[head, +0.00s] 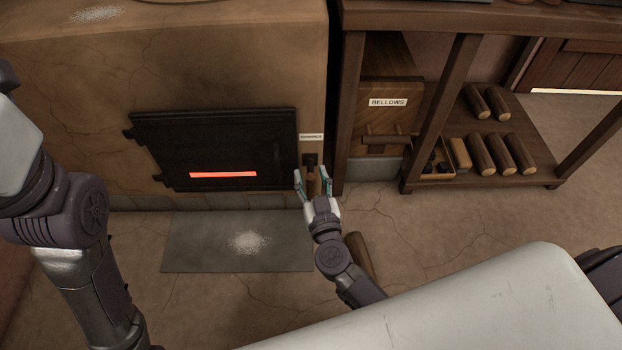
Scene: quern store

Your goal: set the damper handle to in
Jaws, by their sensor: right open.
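The damper handle (311,161) is a small dark fitting on the oven's front, just below a white label (311,137) too small to read surely. It sits right of the black oven door (225,137). My right gripper (313,176) is open, its two fingers pointing up at the handle, one on each side of a brown piece below it. I cannot tell whether the fingers touch it. The fingers partly hide the handle's lower part. My left arm (75,210) comes in at the left; its gripper is out of view.
The clay oven (230,60) fills the upper left, with a red glowing slot in its door. A grey floor plate (195,245) with white powder lies below. At right, a wooden rack (350,110) holds bellows (388,115) and several logs (490,150). A log (359,252) lies near my right arm.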

